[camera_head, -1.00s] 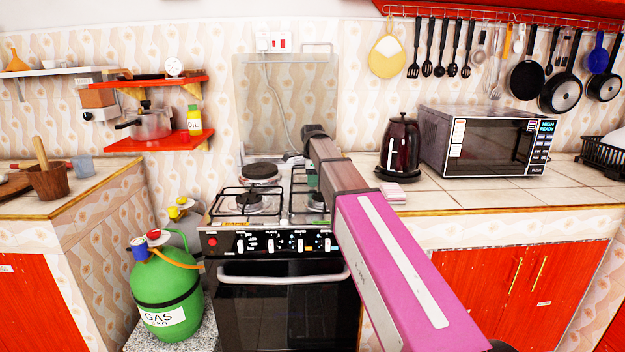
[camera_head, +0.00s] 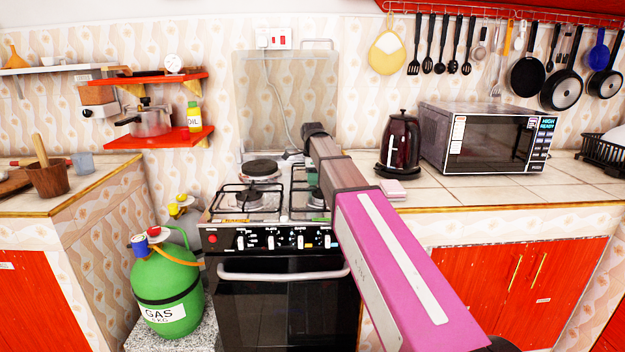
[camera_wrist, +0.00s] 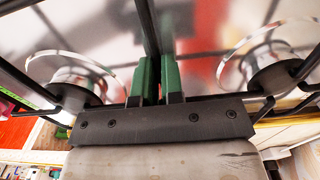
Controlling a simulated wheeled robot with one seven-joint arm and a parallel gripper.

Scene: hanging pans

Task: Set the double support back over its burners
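The double support (camera_head: 297,203) is a black wire frame on the right half of the cooker top, partly hidden by my arm. In the wrist view its dark bars (camera_wrist: 147,25) run between and beside two round burners, one at the left (camera_wrist: 75,82) and one at the right (camera_wrist: 268,68). My gripper (camera_wrist: 156,75) has two green fingers close together, with a dark bar of the support between them. In the head view my gripper (camera_head: 313,185) is mostly hidden behind my arm. I cannot tell whether the support is fully seated.
Another black support (camera_head: 240,196) lies on the left of the cooker, in front of a dark hotplate (camera_head: 260,169). A kettle (camera_head: 400,145) and microwave (camera_head: 487,140) stand on the right counter. A green gas bottle (camera_head: 167,290) stands at the left.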

